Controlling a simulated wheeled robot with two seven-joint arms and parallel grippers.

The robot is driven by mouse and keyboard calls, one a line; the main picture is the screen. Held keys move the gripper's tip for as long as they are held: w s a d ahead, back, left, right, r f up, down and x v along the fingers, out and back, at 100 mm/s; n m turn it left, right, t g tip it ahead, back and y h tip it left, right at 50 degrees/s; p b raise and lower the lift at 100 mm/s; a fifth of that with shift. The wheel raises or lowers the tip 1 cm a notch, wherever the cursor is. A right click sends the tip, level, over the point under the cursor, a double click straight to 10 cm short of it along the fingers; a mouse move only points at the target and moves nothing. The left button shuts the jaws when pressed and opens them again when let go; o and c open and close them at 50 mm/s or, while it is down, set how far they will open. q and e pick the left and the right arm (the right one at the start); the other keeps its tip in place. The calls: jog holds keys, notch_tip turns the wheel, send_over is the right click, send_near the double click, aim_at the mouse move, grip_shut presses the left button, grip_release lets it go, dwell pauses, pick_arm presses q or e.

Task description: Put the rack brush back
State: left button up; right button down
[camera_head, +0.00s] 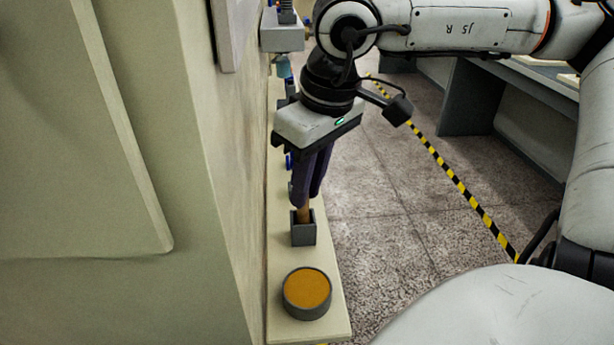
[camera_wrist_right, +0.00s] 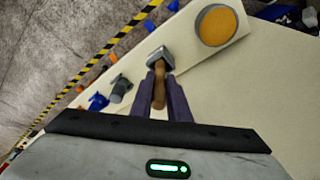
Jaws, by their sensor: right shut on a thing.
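The rack brush shows as a brown wooden handle (camera_head: 303,214) between my right gripper's fingers; it also shows in the right wrist view (camera_wrist_right: 159,88). My right gripper (camera_head: 307,203) points down and is shut on the handle. The handle's lower end is at a small grey square holder (camera_head: 303,233) on the narrow shelf, and the holder also shows in the right wrist view (camera_wrist_right: 160,57). The lower part of the brush is hidden, so I cannot tell how deep it sits. My left gripper is not in view.
A round grey tin with an orange top (camera_head: 307,291) stands on the shelf (camera_head: 330,322) near its front end. Small blue and grey items line the shelf behind my gripper. A beige machine wall (camera_head: 215,150) rises close on the left. Open floor lies to the right.

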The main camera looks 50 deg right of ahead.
jog(key=c, duration=1.7)
grip_release()
jog(key=p+v, duration=0.1)
jog(key=v, duration=1.1)
jog(key=shift+r, duration=0.1)
